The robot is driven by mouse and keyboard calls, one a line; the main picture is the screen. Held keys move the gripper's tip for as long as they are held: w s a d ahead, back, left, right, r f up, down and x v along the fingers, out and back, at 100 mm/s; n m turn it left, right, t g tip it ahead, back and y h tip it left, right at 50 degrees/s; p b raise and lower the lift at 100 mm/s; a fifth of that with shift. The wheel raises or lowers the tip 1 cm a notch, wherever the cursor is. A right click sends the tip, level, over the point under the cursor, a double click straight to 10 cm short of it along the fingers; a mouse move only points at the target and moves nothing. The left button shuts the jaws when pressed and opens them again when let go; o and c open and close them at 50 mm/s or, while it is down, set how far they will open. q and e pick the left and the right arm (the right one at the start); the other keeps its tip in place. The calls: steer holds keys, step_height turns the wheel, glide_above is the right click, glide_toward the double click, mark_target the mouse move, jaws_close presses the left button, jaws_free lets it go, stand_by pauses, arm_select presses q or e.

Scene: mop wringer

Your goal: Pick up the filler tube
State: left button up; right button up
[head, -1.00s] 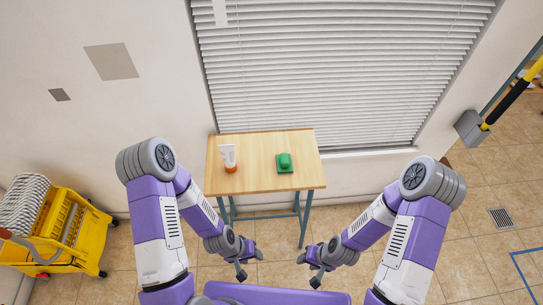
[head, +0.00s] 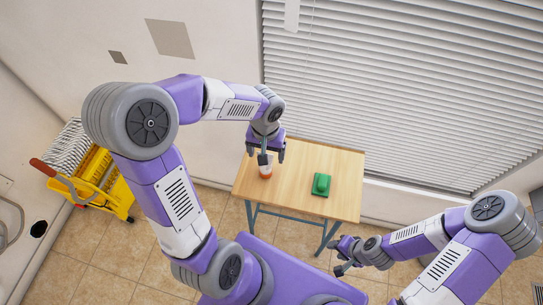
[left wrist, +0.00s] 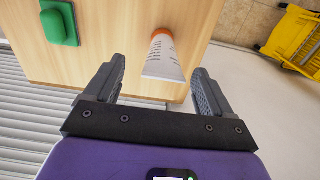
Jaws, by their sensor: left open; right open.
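The filler tube (head: 265,171), white with an orange cap at its lower end, stands upright on the wooden table (head: 341,172) near its left side. In the left wrist view the tube (left wrist: 165,58) shows between the two fingertips, with clear gaps on both sides. My left gripper (head: 265,156) is open and empty, above the tube and pointing down; it also shows in the left wrist view (left wrist: 160,68). It partly hides the tube's upper end in the head view. My right gripper (head: 340,259) is open and empty, in front of the table's right part.
A green object on a green base (head: 321,184) sits on the table to the right of the tube; it also shows in the left wrist view (left wrist: 58,24). A yellow mop bucket (head: 103,180) stands on the floor at left. Window blinds (head: 400,90) are behind the table.

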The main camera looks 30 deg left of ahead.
arm_select(q)
steer(key=shift+s+f, duration=0.35)
steer(key=shift+f, duration=0.6)
steer(key=f, duration=0.1)
steer(key=f+b, duration=0.1)
steer(key=f, duration=0.1)
steer(key=w+f+b, duration=0.1)
steer(key=f, duration=0.1)
steer(key=shift+w+a, duration=0.1)
steer(key=shift+a, duration=0.25)
steer(key=c, duration=1.3)
step_height(320, 180, up, 10)
steer(key=p, duration=0.3)
arm_select(e)
steer(key=shift+s+r, duration=0.35)
steer(key=shift+r, duration=0.1)
